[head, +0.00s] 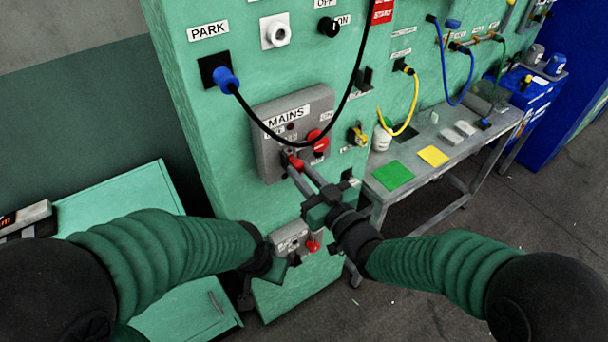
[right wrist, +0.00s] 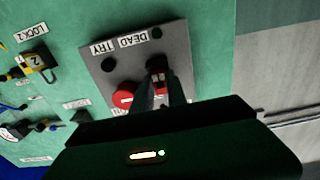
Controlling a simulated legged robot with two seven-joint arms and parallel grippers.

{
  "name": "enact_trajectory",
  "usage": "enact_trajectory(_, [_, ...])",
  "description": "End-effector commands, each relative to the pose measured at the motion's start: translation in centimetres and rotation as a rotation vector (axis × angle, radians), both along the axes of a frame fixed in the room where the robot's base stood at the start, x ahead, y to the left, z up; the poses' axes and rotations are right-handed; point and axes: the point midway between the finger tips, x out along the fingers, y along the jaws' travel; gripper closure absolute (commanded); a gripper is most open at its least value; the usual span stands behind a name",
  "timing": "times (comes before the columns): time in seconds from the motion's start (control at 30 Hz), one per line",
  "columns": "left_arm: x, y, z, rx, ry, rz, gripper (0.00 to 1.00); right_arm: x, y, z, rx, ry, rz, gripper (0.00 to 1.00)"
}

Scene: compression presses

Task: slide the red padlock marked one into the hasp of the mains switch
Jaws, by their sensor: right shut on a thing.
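The mains switch (head: 262,140) is a grey box on the green press cabinet, with a MAINS label and a red knob (head: 317,141). It also shows in the right wrist view (right wrist: 100,82), with the red knob (right wrist: 122,97) beside my fingers. My right gripper (head: 299,172) is shut on the small red padlock (head: 297,162) at the lower front of the switch. In the right wrist view the padlock (right wrist: 157,63) is at the fingertips, against the box face. The hasp and shackle are too small and covered to tell whether they engage. My left gripper (head: 274,266) hangs lower left, its jaws unclear.
A black cable with a blue plug (head: 226,79) loops across the switch front. A yellow padlock (head: 358,136) hangs right of the switch; it shows a 2 in the right wrist view (right wrist: 37,60). A grey bench (head: 375,200) with green and yellow cards stands right.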

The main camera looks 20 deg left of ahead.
Motion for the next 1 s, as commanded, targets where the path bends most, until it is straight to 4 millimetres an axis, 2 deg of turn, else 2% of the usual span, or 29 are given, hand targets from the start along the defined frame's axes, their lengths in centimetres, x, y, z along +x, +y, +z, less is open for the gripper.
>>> enact_trajectory(0.23, [0.0, 0.0, -0.1, 0.0, 0.0, 0.0, 0.64, 0.2, 0.2, 0.1, 0.001, -0.001, 0.0, 1.0])
enact_trajectory(0.27, [0.0, 0.0, -0.1, 0.0, 0.0, 0.0, 0.64, 0.2, 0.2, 0.1, 0.001, -0.001, 0.0, 0.81])
enact_trajectory(0.4, [0.0, 0.0, -0.1, 0.0, 0.0, 0.0, 0.64, 0.2, 0.2, 0.1, 0.001, -0.001, 0.0, 0.62])
enact_trajectory(0.47, [0.0, 0.0, -0.1, 0.0, 0.0, 0.0, 0.64, 0.2, 0.2, 0.0, 0.001, -0.001, 0.0, 0.56])
enact_trajectory(0.77, [0.0, 0.0, -0.1, 0.0, 0.0, 0.0, 0.64, 0.1, 0.0, -0.1, -0.001, 0.001, -0.001, 0.56])
enact_trajectory(0.87, [0.0, 0.0, -0.5, 0.0, 0.0, 0.0, 0.64, -0.5, -0.8, -0.1, -0.001, 0.001, -0.003, 0.56])
enact_trajectory(1.0, [0.0, 0.0, -1.3, 0.0, 0.0, 0.0, 0.64, -2.4, -3.4, -0.3, -0.003, -0.002, -0.004, 0.56])
